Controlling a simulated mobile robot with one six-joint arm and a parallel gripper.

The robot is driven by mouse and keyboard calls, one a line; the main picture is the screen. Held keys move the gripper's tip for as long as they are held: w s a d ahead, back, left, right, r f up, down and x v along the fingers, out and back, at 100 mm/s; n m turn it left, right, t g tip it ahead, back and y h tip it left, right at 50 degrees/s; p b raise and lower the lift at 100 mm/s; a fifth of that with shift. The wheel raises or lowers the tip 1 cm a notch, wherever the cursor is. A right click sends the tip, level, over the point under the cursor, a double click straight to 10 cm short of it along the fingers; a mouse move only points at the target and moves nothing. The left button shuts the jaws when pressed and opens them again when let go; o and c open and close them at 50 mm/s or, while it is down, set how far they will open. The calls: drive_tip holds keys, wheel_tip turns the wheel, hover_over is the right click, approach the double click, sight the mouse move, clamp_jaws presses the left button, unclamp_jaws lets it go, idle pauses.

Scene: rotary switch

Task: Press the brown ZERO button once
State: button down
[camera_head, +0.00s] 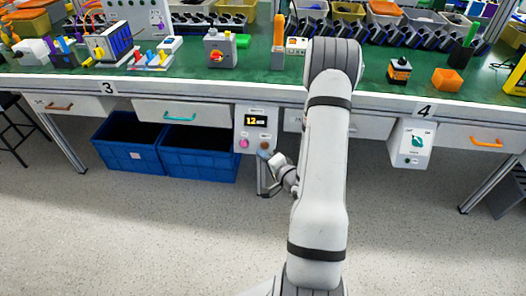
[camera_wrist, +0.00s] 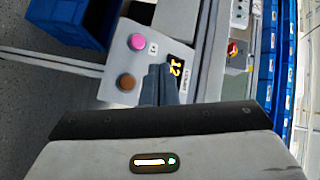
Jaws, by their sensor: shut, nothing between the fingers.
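The brown button (camera_head: 264,146) is at the box's lower right, beside a pink button (camera_head: 243,143). In the head view my gripper (camera_head: 265,157) is just below that button. Contact cannot be told.
Blue crates (camera_head: 197,149) stand on the floor left of the box. Drawers line the bench front, with a teal handle (camera_head: 180,119) at left. A white switch box (camera_head: 410,145) hangs at right. The bench top (camera_head: 190,68) holds several devices. The floor in front is clear.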

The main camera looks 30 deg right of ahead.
sight(265, 145)
drive_tip(key=shift+s, duration=0.1)
idle(0.3)
drive_tip(key=shift+w+d+f+b, duration=0.4)
drive_tip(key=shift+w+d+f, duration=0.35)
drive_tip(key=shift+w, duration=0.3)
drive_tip(key=shift+w+d+f+b, duration=0.45)
drive_tip(key=shift+w+d+f, duration=0.25)
drive_tip(key=shift+w, duration=0.4)
drive_tip(key=shift+w+d+f+b, duration=0.4)
drive_tip(key=shift+w+d+f, duration=0.35)
drive_tip(key=shift+w, duration=0.3)
drive_tip(key=shift+w+f, duration=0.1)
drive_tip(key=shift+w+d+f, duration=0.1)
drive_tip(key=shift+d, duration=0.05)
